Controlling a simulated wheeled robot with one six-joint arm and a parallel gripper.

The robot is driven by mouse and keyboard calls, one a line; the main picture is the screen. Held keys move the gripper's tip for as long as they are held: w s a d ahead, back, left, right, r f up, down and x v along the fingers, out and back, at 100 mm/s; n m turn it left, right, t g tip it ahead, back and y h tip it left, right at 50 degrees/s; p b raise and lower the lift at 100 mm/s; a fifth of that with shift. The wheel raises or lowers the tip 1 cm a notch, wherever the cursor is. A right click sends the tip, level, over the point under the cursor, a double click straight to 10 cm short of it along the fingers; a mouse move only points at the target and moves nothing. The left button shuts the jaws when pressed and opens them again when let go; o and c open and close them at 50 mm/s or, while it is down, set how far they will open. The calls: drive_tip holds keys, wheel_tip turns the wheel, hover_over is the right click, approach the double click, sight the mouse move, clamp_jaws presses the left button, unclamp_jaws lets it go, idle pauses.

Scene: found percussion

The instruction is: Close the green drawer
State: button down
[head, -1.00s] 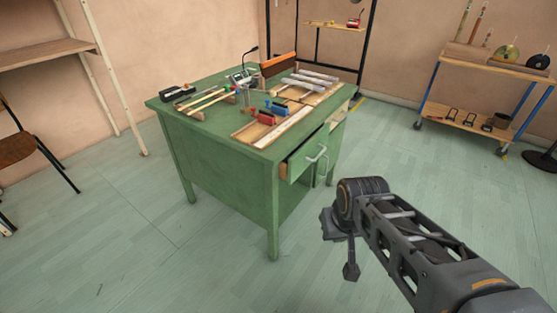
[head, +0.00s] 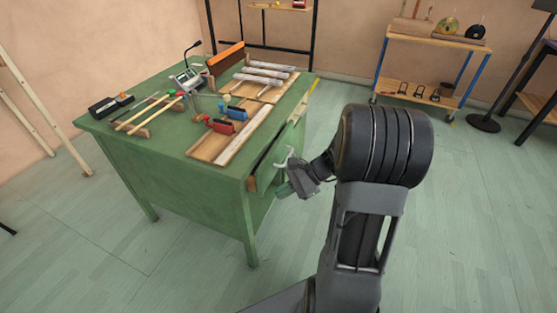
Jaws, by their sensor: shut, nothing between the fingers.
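The green desk (head: 185,175) stands at left of centre. Its green drawer (head: 264,172) is at the right-hand side below the top and sticks out a little, with a dark gap along its upper edge. A pale curved handle (head: 284,160) is on the drawer front. My gripper (head: 284,190) is at the drawer front, just below the handle, shut and empty. Whether it touches the front cannot be told.
On the desk top lie wooden boards (head: 235,135), mallets, red and blue clamps, metal bars and a small mixer with a microphone. A wheeled shelf cart (head: 425,75) stands at the back right. The floor at the right is mostly clear.

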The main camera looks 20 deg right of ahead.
drive_tip(key=w+d+f+m+t+y, duration=0.1)
drive_tip(key=w+d+m+t+y, duration=0.15)
drive_tip(key=d+m+t, duration=0.35)
drive_tip(key=m+t+h, duration=0.2)
drive_tip(key=m+t, duration=0.3)
drive_tip(key=m, duration=0.1)
approach(272, 161)
drive_tip(key=b+x, duration=0.1)
drive_tip(key=x, duration=0.6)
drive_tip(key=shift+w+a+r, duration=0.1)
drive_tip(key=shift+a, duration=0.2)
drive_tip(key=shift+w, duration=0.1)
